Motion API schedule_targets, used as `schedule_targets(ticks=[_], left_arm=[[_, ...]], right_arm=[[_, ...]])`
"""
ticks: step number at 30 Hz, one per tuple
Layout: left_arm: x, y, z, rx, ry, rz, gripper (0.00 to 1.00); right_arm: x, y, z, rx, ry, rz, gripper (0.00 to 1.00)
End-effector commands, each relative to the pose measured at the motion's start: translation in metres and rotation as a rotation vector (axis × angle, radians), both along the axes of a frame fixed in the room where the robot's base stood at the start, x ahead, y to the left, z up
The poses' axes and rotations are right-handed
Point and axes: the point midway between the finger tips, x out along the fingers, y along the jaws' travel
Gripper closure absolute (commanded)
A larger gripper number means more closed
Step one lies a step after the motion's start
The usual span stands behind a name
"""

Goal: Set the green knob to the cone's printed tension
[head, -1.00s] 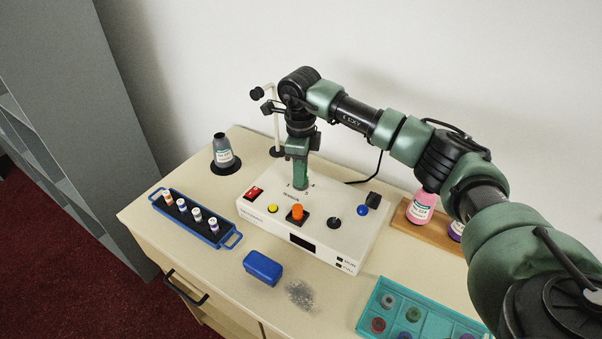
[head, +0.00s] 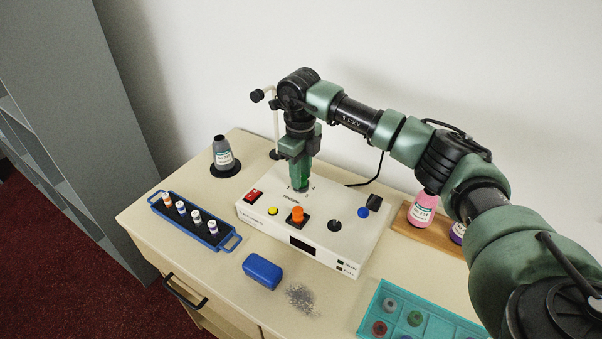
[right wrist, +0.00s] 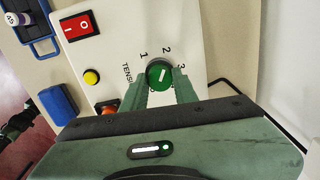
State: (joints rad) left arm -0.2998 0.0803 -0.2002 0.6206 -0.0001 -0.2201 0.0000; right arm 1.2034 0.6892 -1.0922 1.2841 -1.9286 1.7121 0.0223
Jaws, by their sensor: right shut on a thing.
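The green knob (right wrist: 158,74) sits on the white machine (head: 345,258), beside printed numbers 1, 2 and 3. Its white mark points roughly towards the 2; I cannot tell exactly. My right gripper (right wrist: 163,88) is shut on the knob, one finger on each side. In the head view this gripper (head: 300,183) points down at the machine's back left and mostly hides the knob. A grey cone (head: 223,154) with a white label stands upright on a black disc at the back left; its print is too small to read. My left gripper is not in view.
The machine also has a red switch (head: 253,196), a yellow button (head: 273,211), an orange button (head: 297,215) and a blue knob (head: 363,212). A blue tray (head: 226,242) of small spools is left, a blue box (head: 262,270) in front, a teal tray (head: 440,323) front right.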

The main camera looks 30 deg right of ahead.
Motion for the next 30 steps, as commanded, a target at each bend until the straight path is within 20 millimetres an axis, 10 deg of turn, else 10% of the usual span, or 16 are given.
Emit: schedule_targets(ticks=[5,6,9,20,30], left_arm=[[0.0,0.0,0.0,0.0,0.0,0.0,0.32],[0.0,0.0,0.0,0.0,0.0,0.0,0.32],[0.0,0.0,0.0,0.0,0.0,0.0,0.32],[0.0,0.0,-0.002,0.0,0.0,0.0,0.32],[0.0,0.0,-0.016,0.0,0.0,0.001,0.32]], right_arm=[[0.001,-0.001,0.002,-0.001,-0.005,-0.001,1.0],[0.001,-0.001,0.002,0.0,-0.006,-0.001,0.69],[0.001,0.0,0.002,0.0,-0.004,0.0,0.5],[0.001,0.0,0.005,0.0,-0.004,0.001,0.5],[0.001,0.001,0.059,0.0,-0.007,0.0,0.5]])
